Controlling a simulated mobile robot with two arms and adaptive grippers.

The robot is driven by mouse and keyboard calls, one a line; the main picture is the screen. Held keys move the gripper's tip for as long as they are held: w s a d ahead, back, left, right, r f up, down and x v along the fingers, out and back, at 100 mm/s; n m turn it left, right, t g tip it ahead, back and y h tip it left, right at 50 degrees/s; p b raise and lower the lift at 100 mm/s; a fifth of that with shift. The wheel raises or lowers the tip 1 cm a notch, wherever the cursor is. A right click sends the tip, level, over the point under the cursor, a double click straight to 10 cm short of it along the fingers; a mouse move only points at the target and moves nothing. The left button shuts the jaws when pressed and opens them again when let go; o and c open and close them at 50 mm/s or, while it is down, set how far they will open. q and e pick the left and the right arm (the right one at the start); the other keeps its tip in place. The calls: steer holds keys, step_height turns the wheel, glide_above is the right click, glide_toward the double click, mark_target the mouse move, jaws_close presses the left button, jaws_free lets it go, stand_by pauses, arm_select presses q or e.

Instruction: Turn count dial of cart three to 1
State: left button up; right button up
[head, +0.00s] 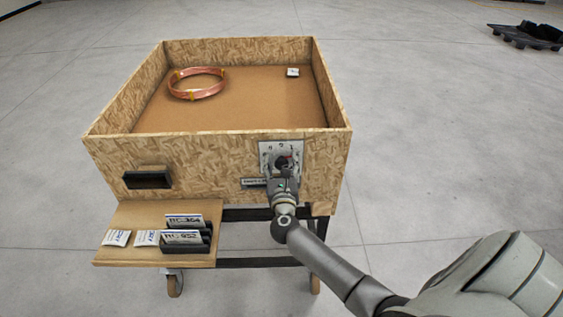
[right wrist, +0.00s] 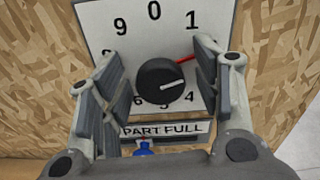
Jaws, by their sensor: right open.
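The count dial is a black round knob (right wrist: 165,80) on a white number plate (right wrist: 108,18) on the front of the wooden cart box (head: 215,160). In the right wrist view 0 is at the top, 1 at the upper right and 9 at the upper left. A red pointer extends from the knob to the upper right, below the 1. A white line on the knob points right. My right gripper (right wrist: 164,85) is open, with one finger on each side of the knob; contact cannot be told. It also shows in the head view (head: 284,177). My left gripper is not in view.
A PART FULL label (right wrist: 163,129) sits below the plate. The box holds a copper coil (head: 197,92) and a small white packet (head: 293,72). A black handle (head: 147,180) and a shelf (head: 118,256) with cards are at front left. Open floor surrounds the cart.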

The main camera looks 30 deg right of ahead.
steer(key=shift+w+d, duration=0.15)
steer(key=shift+w, duration=0.05)
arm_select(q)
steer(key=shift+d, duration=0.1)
arm_select(e)
steer(key=shift+c, duration=0.7)
steer(key=c, duration=0.9)
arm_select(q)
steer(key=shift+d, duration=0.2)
